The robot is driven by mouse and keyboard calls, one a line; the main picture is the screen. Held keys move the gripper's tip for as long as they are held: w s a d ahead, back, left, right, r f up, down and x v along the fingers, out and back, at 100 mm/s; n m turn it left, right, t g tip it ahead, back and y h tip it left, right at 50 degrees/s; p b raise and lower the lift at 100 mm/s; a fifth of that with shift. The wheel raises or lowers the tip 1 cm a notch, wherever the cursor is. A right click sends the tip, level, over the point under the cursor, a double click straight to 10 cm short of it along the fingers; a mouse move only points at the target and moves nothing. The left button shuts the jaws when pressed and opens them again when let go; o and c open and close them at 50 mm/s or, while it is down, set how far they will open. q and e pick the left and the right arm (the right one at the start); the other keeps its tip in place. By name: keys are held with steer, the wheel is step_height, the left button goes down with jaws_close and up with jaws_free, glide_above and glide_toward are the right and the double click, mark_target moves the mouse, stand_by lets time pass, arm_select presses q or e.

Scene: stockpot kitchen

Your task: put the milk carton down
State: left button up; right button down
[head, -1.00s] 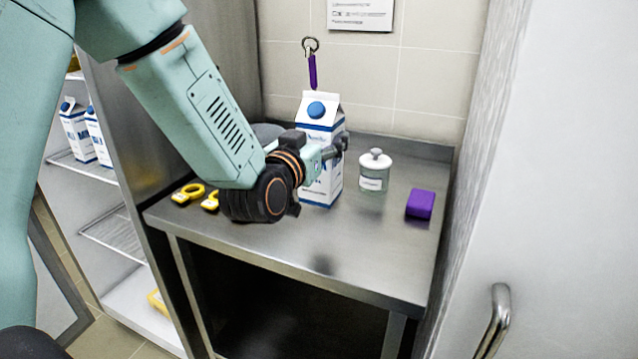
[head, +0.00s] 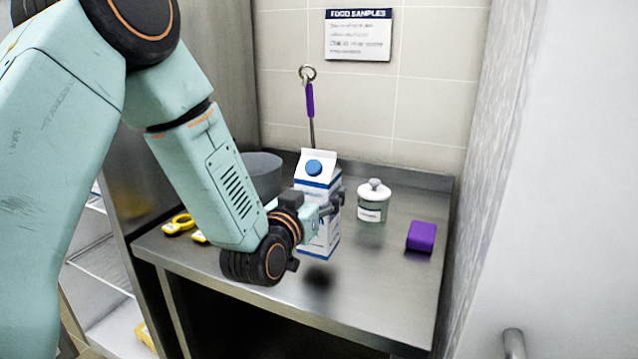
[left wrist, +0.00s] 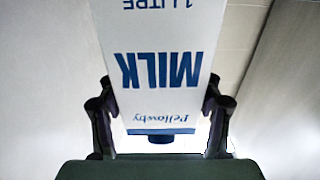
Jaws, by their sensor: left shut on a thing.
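The milk carton (head: 317,178) is white and blue with a blue cap. It is upright in the head view, over the steel table (head: 385,285). My left gripper (head: 325,208) is shut on its sides at mid-height. A dark shadow lies on the table a little below the carton's base, and the base looks slightly clear of the top. In the left wrist view the carton (left wrist: 160,70) shows upside down between the two fingers of the left gripper (left wrist: 160,112). My right gripper is not in view.
A lidded white jar (head: 373,205) and a purple block (head: 421,236) stand right of the carton. A grey round pot (head: 262,172) is behind the arm. Yellow-handled things (head: 180,224) lie at left. The front right tabletop is clear.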

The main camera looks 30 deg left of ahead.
arm_select(q)
steer(key=shift+w+d+f, duration=0.2)
steer(key=shift+d+f, duration=0.05)
step_height(320, 180, down, 3)
steer(key=shift+s+a+f+b, duration=0.1)
steer(key=shift+a+f+b, duration=0.05)
steer(key=shift+b, duration=0.35)
steer(key=o, duration=1.5)
steer(key=shift+s+f, duration=0.1)
steer(key=shift+f, duration=0.1)
steer(key=o, duration=0.3)
